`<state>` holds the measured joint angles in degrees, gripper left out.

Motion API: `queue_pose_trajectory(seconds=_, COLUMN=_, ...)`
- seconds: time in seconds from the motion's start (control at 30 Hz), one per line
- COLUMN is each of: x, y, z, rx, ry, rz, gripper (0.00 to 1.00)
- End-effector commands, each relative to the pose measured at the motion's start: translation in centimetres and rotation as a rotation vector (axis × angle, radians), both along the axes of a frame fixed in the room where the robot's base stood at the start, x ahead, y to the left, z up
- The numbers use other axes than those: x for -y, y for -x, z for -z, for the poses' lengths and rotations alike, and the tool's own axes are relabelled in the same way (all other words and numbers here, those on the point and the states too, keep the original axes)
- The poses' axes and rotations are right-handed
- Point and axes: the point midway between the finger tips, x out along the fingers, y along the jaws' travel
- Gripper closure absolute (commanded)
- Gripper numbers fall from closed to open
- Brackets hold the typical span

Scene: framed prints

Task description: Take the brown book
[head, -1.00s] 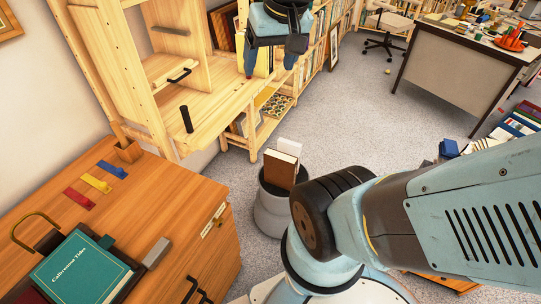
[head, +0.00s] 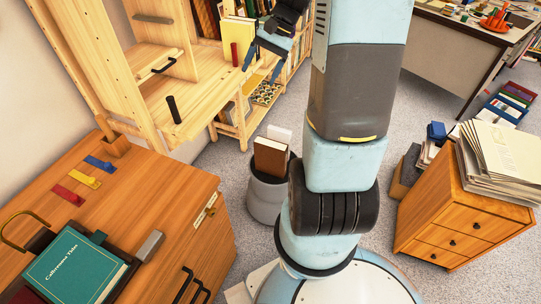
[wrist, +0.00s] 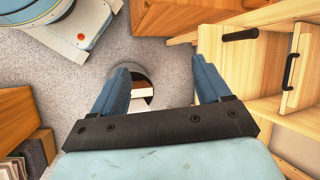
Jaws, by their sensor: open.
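The brown book (head: 270,158) stands upright in a round grey bin (head: 266,202) on the floor, with a white item (head: 281,134) behind it. My gripper (head: 262,73) is open and empty, fingers pointing down, above and beyond the bin near the wooden shelf unit. In the wrist view my gripper (wrist: 160,66) has its fingers wide apart, with the bin near the left finger and floor between them.
The wooden shelf unit (head: 195,110) stands close to my gripper. A wooden chest (head: 160,190) with a teal book (head: 75,267) is at the left. A drawer cabinet (head: 465,215) topped with papers stands at the right.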

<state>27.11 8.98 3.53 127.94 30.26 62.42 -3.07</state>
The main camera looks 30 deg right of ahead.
Motion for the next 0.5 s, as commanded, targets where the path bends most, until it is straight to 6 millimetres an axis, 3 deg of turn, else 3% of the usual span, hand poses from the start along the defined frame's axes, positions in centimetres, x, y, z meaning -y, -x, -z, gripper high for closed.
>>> queue_pose_trajectory(seconds=0.5, x=7.6, y=-3.8, z=12.4, rx=-0.189, ry=-0.365, rz=0.334, gripper=0.23)
